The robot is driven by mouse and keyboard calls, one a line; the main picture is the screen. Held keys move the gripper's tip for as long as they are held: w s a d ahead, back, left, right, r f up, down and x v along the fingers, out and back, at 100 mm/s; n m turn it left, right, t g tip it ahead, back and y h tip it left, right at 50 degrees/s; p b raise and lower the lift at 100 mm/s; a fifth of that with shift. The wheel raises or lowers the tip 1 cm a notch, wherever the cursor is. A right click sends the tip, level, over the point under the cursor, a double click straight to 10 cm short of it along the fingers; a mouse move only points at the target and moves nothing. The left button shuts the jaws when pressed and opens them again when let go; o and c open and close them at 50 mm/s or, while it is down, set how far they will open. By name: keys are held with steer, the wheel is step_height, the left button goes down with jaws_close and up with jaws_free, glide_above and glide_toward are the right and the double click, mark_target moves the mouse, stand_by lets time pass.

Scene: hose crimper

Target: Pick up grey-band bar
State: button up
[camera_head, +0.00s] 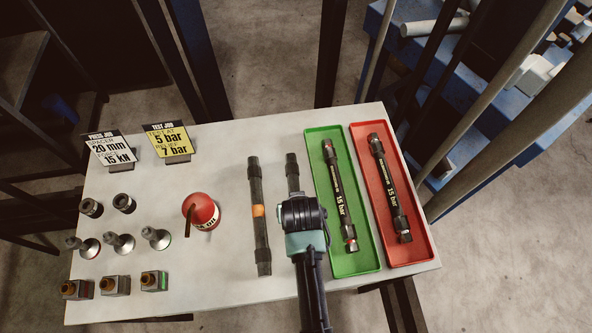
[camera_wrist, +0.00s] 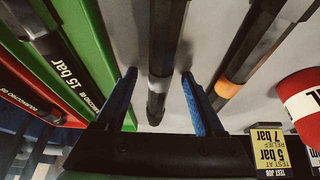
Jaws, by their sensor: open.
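The grey-band bar (camera_head: 292,172) is a dark bar lying on the white table, left of the green tray. Its near part is hidden under my arm in the head view. In the wrist view the bar (camera_wrist: 165,40) runs down between my fingers, with a greyish band near its end. In the head view my gripper (camera_head: 303,213) is over the bar. A similar bar with an orange band (camera_head: 258,211) lies just to the left.
A green tray (camera_head: 350,263) and a red tray (camera_head: 418,248) each hold a hose marked 15 bar, close on the right. A red can (camera_head: 203,212), several metal fittings (camera_head: 119,242) and two job cards (camera_head: 169,142) stand on the left. Between the can and orange-band bar, the table is clear.

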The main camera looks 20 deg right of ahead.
jaws_close()
stand_by(0.6)
stand_by(0.7)
steer(key=shift+w+r, duration=0.1)
steer(key=shift+r, duration=0.05)
